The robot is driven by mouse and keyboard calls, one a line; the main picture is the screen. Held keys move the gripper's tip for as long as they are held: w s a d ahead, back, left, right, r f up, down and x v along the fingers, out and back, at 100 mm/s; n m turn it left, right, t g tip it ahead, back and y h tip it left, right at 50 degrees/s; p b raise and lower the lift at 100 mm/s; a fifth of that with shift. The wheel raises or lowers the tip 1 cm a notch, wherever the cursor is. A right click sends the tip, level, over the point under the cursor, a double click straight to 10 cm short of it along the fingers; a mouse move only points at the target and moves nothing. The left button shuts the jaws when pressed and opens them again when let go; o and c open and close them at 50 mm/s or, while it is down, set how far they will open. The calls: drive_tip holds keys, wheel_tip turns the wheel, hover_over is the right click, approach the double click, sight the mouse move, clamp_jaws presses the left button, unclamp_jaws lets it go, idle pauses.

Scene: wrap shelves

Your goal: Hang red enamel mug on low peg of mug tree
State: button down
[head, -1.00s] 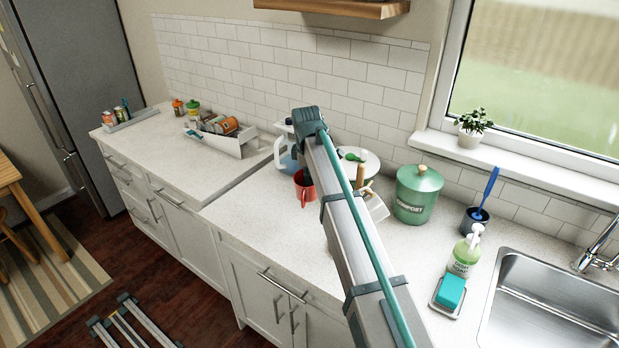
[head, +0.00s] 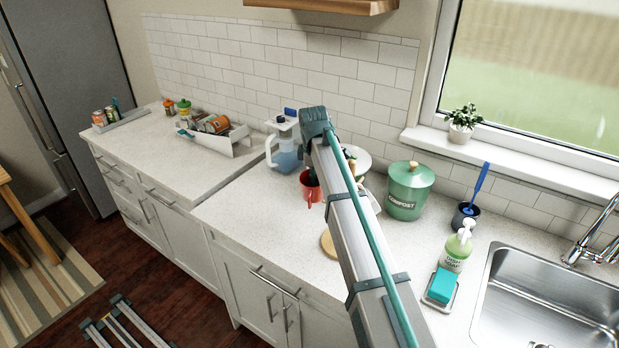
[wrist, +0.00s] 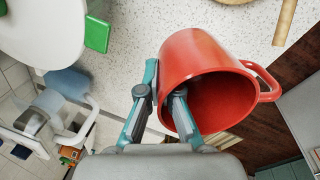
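The red enamel mug (head: 309,189) shows just left of my forearm in the head view, and large in the wrist view (wrist: 205,60). Its handle (wrist: 268,82) points right in the wrist view, and its mouth faces my gripper. My gripper (wrist: 165,88) has one finger inside the mug and one outside, closed on its wall. In the head view my arm hides most of the gripper. The mug tree is mostly hidden behind my arm; a round wooden piece (head: 327,243) that may be its base shows beside the arm. A wooden rod (wrist: 285,22) shows in the wrist view.
A blue-and-white jug (head: 284,152) stands behind and left of the mug. A green compost bin (head: 410,190), soap bottle (head: 458,247) and sink (head: 540,300) are to the right. A white rack (head: 228,140) is at left. The front-left counter is clear.

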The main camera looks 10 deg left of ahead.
drive_tip(key=d+f, duration=0.1)
drive_tip(key=d, duration=0.5)
drive_tip(key=shift+s+f, duration=0.15)
drive_tip(key=shift+f, duration=0.05)
idle(0.5)
drive_tip(key=c, duration=1.9)
unclamp_jaws()
drive_tip(key=o, duration=0.7)
drive_tip(key=shift+b, duration=0.3)
drive_tip(key=shift+c, duration=0.2)
